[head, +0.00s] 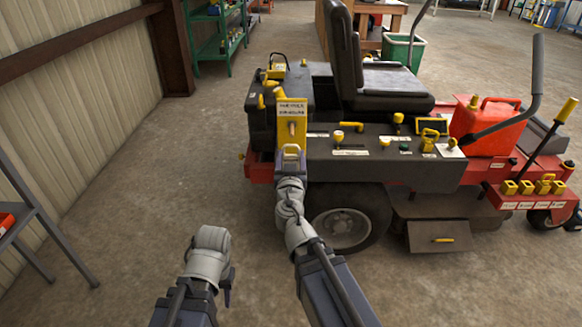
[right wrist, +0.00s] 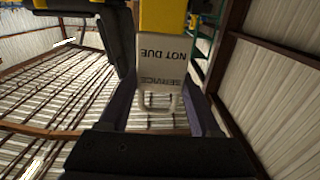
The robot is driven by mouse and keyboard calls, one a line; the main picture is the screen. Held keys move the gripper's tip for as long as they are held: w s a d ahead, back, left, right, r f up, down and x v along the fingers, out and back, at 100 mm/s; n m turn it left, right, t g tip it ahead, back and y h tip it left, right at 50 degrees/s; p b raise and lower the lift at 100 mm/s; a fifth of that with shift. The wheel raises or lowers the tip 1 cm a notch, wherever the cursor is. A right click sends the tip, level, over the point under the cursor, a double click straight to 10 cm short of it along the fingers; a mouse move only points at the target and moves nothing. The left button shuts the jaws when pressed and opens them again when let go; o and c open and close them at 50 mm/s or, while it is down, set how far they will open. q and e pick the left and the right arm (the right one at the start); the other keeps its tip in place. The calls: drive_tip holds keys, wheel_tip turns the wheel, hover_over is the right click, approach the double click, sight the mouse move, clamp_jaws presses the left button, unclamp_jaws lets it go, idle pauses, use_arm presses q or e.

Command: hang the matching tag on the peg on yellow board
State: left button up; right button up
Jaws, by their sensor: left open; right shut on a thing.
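The yellow board (head: 284,108) stands upright at the left end of the mower's console, with small lettering on its upper part and a short peg (head: 292,128) below it. My right gripper (head: 291,158) is just below and in front of the board. It is shut on a pale tag with a loop (right wrist: 162,62), which reads "SERVICE NOT DUE" upside down in the right wrist view. A yellow surface lies right beyond the tag there; whether they touch I cannot tell. My left gripper (head: 228,290) is open and empty, low over the floor, its fingers mostly hidden.
The red and black mower (head: 370,155) fills the middle and right, with its seat (head: 385,88), levers, knobs and a red fuel can (head: 487,127). A grey rack (head: 45,225) stands at far left. The concrete floor between is clear.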

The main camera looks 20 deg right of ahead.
drive_tip(key=shift+w, duration=0.15)
drive_tip(key=shift+f+b+x, duration=0.25)
drive_tip(key=shift+f+x, duration=0.05)
drive_tip(key=shift+x, duration=2)
drive_tip(key=shift+f+b+x, duration=0.25)
drive_tip(key=shift+b+x, duration=0.05)
drive_tip(key=shift+x, duration=2)
drive_tip(key=shift+f+b+x, duration=0.25)
drive_tip(key=shift+f+x, duration=0.05)
drive_tip(key=shift+x, duration=1.95)
drive_tip(key=shift+w+d+f+b, duration=0.15)
drive_tip(key=shift+w+f+b, duration=0.1)
drive_tip(key=shift+w+b, duration=0.1)
drive_tip(key=o, duration=1.4)
